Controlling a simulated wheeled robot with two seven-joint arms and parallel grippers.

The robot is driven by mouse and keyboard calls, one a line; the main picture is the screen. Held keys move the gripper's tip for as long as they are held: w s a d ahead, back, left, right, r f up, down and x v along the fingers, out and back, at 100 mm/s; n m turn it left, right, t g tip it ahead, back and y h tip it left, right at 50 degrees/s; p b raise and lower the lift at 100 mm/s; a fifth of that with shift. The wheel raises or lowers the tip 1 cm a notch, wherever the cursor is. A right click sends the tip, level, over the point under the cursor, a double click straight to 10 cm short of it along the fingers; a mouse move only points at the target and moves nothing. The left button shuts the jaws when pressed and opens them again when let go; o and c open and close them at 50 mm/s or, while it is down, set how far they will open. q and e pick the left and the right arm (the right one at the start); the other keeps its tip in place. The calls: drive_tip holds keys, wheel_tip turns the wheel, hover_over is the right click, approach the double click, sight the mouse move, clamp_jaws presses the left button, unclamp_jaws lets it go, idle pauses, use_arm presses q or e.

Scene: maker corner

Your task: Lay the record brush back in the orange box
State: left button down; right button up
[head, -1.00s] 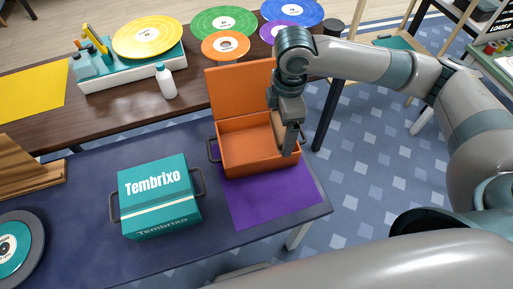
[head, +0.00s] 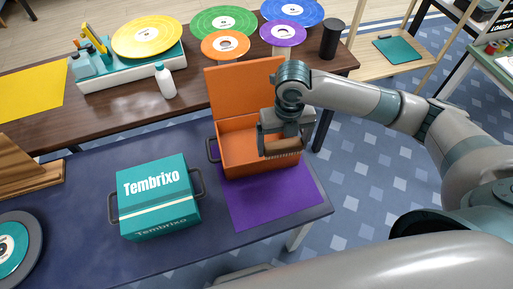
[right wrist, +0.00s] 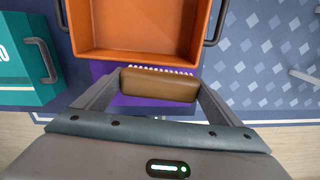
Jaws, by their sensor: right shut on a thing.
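The orange box (head: 233,150) stands open on the dark table, its lid tilted up at the back. In the right wrist view its empty-looking inside (right wrist: 140,25) shows at the top. My right gripper (head: 282,148) is shut on the record brush (head: 283,146), a brown block with pale bristles, held across between the fingers. The brush also shows in the right wrist view (right wrist: 158,85), in front of the box's near wall. In the head view the gripper and brush cover the box's right part. My left gripper is not in view.
A closed teal Tembrixo box (head: 158,200) with handles stands to the left. A purple mat (head: 270,203) lies under and in front of the orange box. A white bottle (head: 165,82) and colored records stand on the wooden table behind.

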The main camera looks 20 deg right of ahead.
drive_tip(key=shift+d+f+n, duration=0.1)
drive_tip(key=shift+f+n, duration=0.25)
drive_tip(key=shift+n, duration=0.45)
drive_tip(key=p, duration=0.2)
hover_over(256, 148)
wheel_tip(256, 148, down, 7)
drive_tip(key=shift+d+f, duration=0.1)
drive_tip(key=shift+f+p, duration=0.85)
drive_tip(key=shift+f, duration=1.05)
drive_tip(key=shift+f, duration=0.15)
